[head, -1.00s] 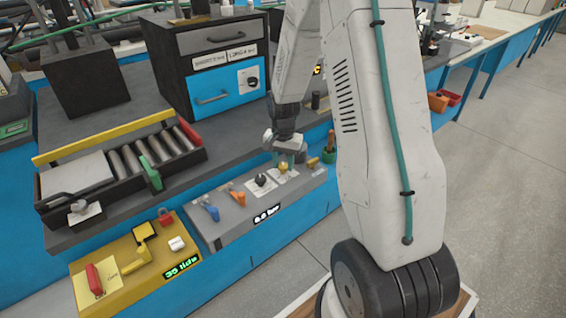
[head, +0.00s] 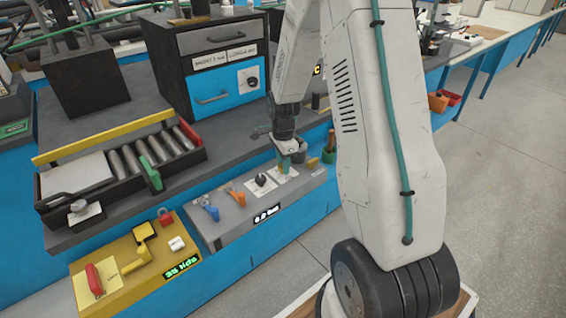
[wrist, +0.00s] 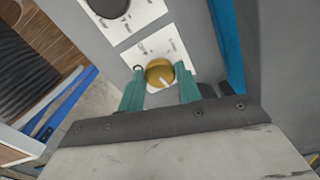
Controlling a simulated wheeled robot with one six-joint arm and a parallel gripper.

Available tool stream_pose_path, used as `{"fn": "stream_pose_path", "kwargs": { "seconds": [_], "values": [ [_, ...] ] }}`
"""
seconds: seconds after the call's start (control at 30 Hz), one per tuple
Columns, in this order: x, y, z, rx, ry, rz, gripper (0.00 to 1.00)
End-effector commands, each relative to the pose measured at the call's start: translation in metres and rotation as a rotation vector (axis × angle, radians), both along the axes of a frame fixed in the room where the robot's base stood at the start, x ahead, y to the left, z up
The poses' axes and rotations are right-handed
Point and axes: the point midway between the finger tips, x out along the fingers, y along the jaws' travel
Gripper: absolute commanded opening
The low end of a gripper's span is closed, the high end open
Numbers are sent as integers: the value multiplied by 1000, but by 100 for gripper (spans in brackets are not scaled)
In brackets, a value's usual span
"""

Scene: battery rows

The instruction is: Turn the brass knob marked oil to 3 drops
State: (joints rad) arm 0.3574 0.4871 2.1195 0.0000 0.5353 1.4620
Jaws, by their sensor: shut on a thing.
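The brass knob (wrist: 160,73) sits on a white label plate (wrist: 148,47) on a grey panel in the wrist view. A pale pointer line shows on its face, towards the lower side of the picture. The small print around it is too blurred to read. My gripper (wrist: 160,80) has its two green fingers on either side of the knob and is shut on it. In the head view my gripper (head: 285,164) is down at the right part of the grey panel (head: 230,227), and it hides the knob there.
A black knob (head: 262,180) on its own white plate is just left of my gripper. An orange lever (head: 237,197) and a blue lever (head: 210,209) stand further left. A green pot (head: 329,156) is close on the right. A yellow panel (head: 122,285) lies at lower left.

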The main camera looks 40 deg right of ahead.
Motion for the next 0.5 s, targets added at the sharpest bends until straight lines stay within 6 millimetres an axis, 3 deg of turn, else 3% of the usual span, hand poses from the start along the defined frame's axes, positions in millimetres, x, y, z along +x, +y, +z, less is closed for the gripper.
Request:
{"fn": "stream_pose_path", "kwargs": {
  "seconds": [0.5],
  "values": [
    [1,0,1,-1,-4,-125,12]
  ]
}}
